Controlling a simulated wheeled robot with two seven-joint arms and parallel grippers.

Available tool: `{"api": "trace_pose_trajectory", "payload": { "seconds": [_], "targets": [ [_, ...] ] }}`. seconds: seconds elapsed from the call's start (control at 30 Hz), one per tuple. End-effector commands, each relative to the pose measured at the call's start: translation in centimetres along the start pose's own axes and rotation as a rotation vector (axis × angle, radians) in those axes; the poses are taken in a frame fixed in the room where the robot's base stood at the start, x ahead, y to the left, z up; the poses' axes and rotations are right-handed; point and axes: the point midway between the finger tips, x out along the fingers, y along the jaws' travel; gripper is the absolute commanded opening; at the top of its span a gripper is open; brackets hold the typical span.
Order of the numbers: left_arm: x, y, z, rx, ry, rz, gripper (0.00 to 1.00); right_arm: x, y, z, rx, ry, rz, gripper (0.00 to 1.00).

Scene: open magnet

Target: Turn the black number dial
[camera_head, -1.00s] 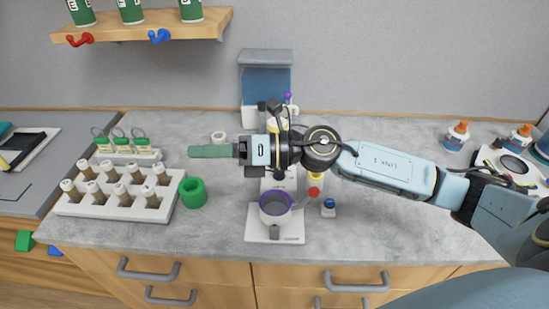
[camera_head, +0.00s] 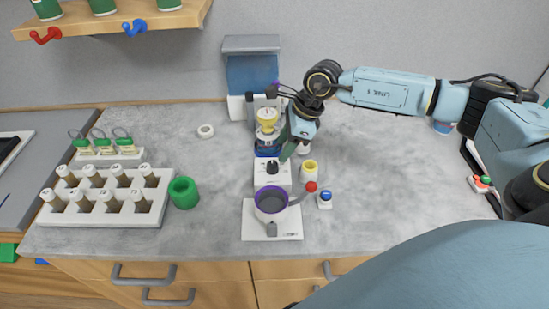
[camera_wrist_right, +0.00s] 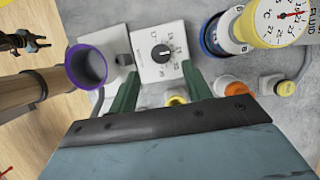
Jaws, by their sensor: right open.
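The black number dial (camera_head: 272,166) sits on the top face of a white box (camera_head: 264,181), with numbers printed around it. In the right wrist view the dial (camera_wrist_right: 160,52) lies ahead of my right gripper, between the lines of its two green fingers. My right gripper (camera_head: 288,151) hangs just right of and above the dial, pointing down. Its fingers are apart and empty in the right wrist view (camera_wrist_right: 158,82). I cannot tell whether a fingertip touches the box. My left gripper is not in view.
A purple-rimmed cup (camera_head: 271,200) stands in front of the box on a white stand. A flask with a yellow gauge (camera_head: 267,120) stands behind. A vial rack (camera_head: 98,211) and green ring (camera_head: 184,192) are left.

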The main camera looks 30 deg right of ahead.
Motion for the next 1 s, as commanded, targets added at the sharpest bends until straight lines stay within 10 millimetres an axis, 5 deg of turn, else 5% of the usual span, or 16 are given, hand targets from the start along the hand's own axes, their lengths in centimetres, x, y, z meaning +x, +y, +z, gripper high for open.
{"api": "trace_pose_trajectory", "payload": {
  "seconds": [0.3, 0.73, 1.0],
  "targets": [
    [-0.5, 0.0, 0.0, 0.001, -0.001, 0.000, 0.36, 5.4, 0.1, 0.1, 0.001, -0.001, 0.002, 0.49],
    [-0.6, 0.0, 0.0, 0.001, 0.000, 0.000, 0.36, 6.6, 0.1, 0.1, 0.001, -0.002, 0.001, 0.49],
    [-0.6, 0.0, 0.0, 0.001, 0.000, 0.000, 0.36, 6.6, 0.1, 0.1, 0.001, -0.002, 0.001, 0.16]
  ]
}}
